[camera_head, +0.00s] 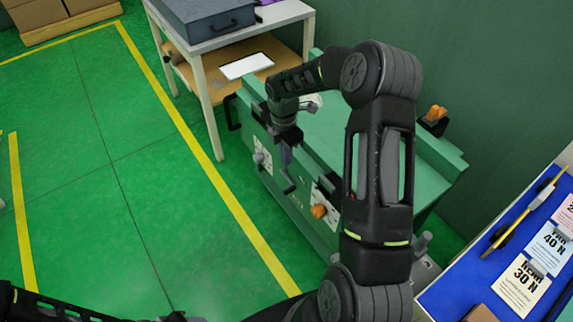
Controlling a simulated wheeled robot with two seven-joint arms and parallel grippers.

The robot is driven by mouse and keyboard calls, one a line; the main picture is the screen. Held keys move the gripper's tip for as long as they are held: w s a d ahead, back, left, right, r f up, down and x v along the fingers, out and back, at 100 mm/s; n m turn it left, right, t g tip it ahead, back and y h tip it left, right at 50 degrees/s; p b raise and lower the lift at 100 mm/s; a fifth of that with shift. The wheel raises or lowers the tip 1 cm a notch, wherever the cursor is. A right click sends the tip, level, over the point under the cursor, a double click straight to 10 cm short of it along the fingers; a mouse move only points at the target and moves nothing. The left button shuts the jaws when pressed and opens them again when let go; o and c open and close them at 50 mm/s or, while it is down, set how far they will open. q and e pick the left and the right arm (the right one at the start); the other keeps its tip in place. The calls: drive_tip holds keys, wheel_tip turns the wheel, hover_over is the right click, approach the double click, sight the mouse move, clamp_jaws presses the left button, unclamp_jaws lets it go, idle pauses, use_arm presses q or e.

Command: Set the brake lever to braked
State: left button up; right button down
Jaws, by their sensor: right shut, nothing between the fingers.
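A green cabinet-like machine (330,140) stands in the middle, with controls on its front face. A light plate (262,156) with dark marks is on the left of this face. A dark bent lever-like part (290,187) shows just below my right gripper, but I cannot tell if it is the brake lever or which way it is set. An orange knob (319,211) sits on another plate to the right. My right gripper (287,157) points down at the front face, shut and empty. I cannot tell if it touches anything. My right arm hides part of the machine.
A white table (290,15) with a dark case (208,18) stands behind the machine. A blue board (440,300) with cards and a yellow-handled tool is at the right. Another orange knob (437,113) is at the machine's back. The green floor (100,180) at left is clear.

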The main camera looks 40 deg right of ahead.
sight(288, 190)
drive_tip(key=f, duration=0.4)
drive_tip(key=f+p, duration=0.1)
drive_tip(key=f, duration=0.8)
drive_tip(key=shift+s, duration=0.4)
drive_tip(key=shift+f, duration=0.1)
drive_tip(key=shift+s+f+b, duration=0.15)
drive_tip(key=shift+f+b, duration=0.4)
drive_tip(key=shift+b, duration=0.15)
drive_tip(key=shift+r, duration=0.25)
drive_tip(key=shift+r+p, duration=0.55)
drive_tip(key=shift+r, duration=0.15)
